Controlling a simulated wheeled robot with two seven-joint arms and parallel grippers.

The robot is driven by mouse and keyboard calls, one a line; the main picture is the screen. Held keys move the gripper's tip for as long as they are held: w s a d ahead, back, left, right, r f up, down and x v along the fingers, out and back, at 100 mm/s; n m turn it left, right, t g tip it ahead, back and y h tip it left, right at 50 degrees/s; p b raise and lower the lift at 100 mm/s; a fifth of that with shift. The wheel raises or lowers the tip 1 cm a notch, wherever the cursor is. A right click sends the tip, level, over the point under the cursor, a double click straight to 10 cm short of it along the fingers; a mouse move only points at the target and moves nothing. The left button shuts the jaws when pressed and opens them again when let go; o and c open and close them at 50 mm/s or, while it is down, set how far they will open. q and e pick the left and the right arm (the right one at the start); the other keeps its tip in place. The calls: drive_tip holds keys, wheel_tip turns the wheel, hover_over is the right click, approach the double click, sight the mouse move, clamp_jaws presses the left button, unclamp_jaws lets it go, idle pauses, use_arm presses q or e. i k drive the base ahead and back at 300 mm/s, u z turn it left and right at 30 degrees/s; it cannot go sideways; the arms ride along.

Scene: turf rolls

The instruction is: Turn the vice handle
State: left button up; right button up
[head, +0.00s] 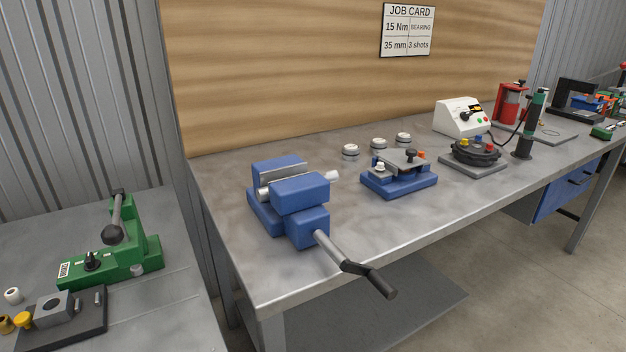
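The blue vice (299,192) sits on the left part of the grey metal workbench (300,265), close to its front edge. The vice handle (358,268) is a grey shaft with a dark crank arm and a black grip (379,281). It sticks out past the bench's front edge, pointing down to the right. Neither of my grippers shows in the head view, and nothing touches the handle.
A blue fixture (399,182) stands right of the vice, with several metal round parts (350,152) behind. Farther right are a white control box (461,117) and a black rotary fixture (474,153). A green press (118,240) stands on a separate left table. Space before the handle is clear.

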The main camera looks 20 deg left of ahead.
sight(381, 284)
drive_tip(key=z, duration=1.6)
drive_tip(key=i, duration=1.8)
drive_tip(key=u, duration=3.8)
